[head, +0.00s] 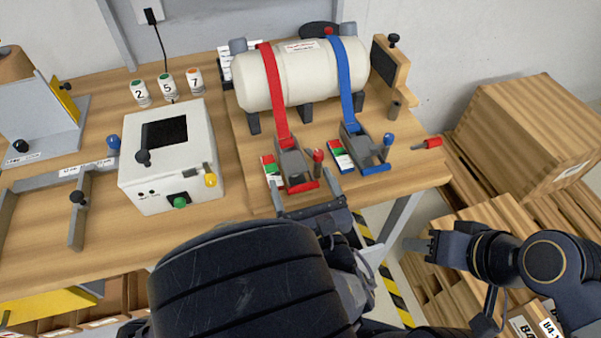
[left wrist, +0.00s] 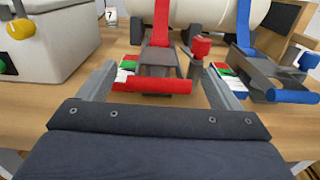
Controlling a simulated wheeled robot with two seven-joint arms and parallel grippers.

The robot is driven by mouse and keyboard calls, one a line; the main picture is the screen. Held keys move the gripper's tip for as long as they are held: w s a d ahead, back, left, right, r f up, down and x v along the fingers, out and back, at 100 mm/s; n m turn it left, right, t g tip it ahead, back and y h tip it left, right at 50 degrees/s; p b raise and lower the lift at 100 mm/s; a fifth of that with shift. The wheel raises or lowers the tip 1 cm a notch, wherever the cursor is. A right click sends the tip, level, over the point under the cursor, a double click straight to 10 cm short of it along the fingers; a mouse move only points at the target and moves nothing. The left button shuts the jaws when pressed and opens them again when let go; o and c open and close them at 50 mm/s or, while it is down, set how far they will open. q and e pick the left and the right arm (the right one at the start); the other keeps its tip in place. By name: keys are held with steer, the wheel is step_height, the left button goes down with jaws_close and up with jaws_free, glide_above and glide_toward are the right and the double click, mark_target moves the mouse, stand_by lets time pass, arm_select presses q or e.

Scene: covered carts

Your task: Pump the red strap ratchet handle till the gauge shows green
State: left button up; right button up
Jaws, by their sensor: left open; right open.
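The red strap (head: 274,95) runs over a white cylinder (head: 300,73) down to a grey ratchet (head: 291,161). Its red handle bar (head: 302,187) faces me and shows large in the left wrist view (left wrist: 152,86). A gauge (head: 270,168) with red, green and white bands lies left of the ratchet; its pointer is too small to read. My left gripper (head: 305,190) is open, with one finger on each side of the red handle; contact cannot be told. My right gripper (head: 408,244) is open and empty, off the table's right side.
The blue strap (head: 343,80) and its ratchet (head: 359,148) stand just right of the red one. A white box (head: 168,185) with a screen and knobs stands to the left. A red-handled tool (head: 430,143) lies at the right edge; wooden crates (head: 530,135) stand beyond.

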mark_target(296, 169)
arm_select(q)
steer(key=shift+s, duration=0.1)
steer(key=shift+c, duration=0.4)
steer(key=c, duration=1.2)
step_height(296, 169, up, 8)
steer(key=w+g+h+p, duration=0.1)
steer(key=g+p, duration=0.4)
steer(key=p, duration=0.8)
steer(key=shift+w+a+f+h+p, duration=0.15)
steer(key=shift+w+a+h+p, duration=0.2)
steer(key=shift+w+p, duration=0.1)
steer(key=shift+w+a+g, duration=0.25)
steer(key=shift+w+g, duration=0.25)
steer(key=shift+w, duration=0.1)
steer(key=shift+w+a+r, duration=0.1)
steer(key=shift+w+r, duration=0.35)
steer(key=shift+r, duration=0.25)
steer(key=shift+w+a+r+p, duration=0.15)
steer(key=shift+w+a+r, duration=0.2)
steer(key=shift+w, duration=0.3)
steer(key=shift+w+a+r+p, duration=0.1)
steer(key=shift+w+r+p, duration=0.05)
steer(key=shift+w+r, duration=0.4)
steer(key=shift+w+f, duration=0.1)
